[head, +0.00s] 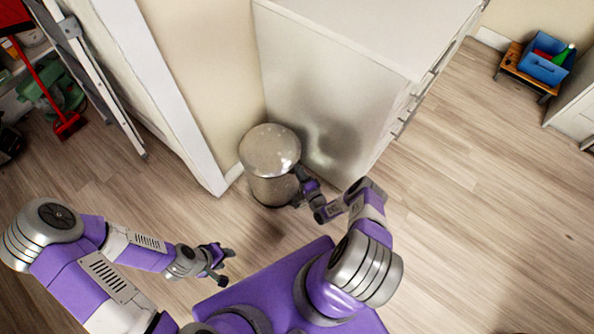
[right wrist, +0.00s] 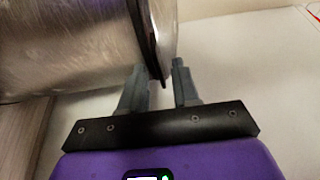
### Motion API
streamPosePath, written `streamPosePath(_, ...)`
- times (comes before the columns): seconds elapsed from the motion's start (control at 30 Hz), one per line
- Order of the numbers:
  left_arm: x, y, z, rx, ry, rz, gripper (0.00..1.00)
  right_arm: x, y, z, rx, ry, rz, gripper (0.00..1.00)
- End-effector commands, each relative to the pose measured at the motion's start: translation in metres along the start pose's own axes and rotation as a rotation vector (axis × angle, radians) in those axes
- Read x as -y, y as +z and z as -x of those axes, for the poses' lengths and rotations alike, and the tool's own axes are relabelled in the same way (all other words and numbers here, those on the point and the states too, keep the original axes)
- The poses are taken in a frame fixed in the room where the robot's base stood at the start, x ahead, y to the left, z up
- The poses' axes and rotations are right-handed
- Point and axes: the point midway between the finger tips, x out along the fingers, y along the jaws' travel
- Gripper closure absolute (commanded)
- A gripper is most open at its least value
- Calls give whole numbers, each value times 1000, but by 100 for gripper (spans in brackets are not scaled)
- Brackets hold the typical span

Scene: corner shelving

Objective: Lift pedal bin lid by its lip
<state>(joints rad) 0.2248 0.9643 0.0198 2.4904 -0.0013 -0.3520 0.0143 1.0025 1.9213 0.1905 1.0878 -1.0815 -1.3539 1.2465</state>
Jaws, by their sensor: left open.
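A shiny metal pedal bin (head: 272,186) stands on the floor in the corner, with its round lid (head: 270,148) down. My right gripper (head: 302,186) is at the bin's right side, just below the lid. In the right wrist view, the bin body (right wrist: 70,45) lies sideways, with a dark rim (right wrist: 148,40) beside the lid edge (right wrist: 167,38). The right gripper's fingers (right wrist: 158,82) are apart, with the lower end of the rim between their tips; contact cannot be told. My left gripper (head: 226,267) is open and empty over the floor, left of the bin.
A white cabinet (head: 330,90) stands close behind and right of the bin. A wall end (head: 170,90) is to its left. A ladder (head: 95,75) and red broom (head: 65,120) are at the left. Clear floor (head: 480,200) lies at the right.

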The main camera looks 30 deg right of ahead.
Motion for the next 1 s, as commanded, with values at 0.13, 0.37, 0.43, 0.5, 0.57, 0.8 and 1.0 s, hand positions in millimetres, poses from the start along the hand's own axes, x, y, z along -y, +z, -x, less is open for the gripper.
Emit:
streamPosePath(0.13,0,0,0,1,0,0,57,0,0,0,0,0,0,80)
streamPosePath(0.37,0,0,0,1,0,0,57,0,0,0,0,1,0,100)
streamPosePath(0.43,0,0,0,1,0,0,57,0,0,0,0,1,0,100)
streamPosePath(0.5,0,0,0,1,0,0,57,0,0,0,1,1,0,100)
streamPosePath(0.57,0,0,0,1,0,0,57,0,0,0,1,1,0,100)
streamPosePath(0.8,0,0,0,1,0,0,57,0,0,0,1,1,0,100)
streamPosePath(1.0,0,0,0,1,0,0,57,0,0,0,1,1,0,100)
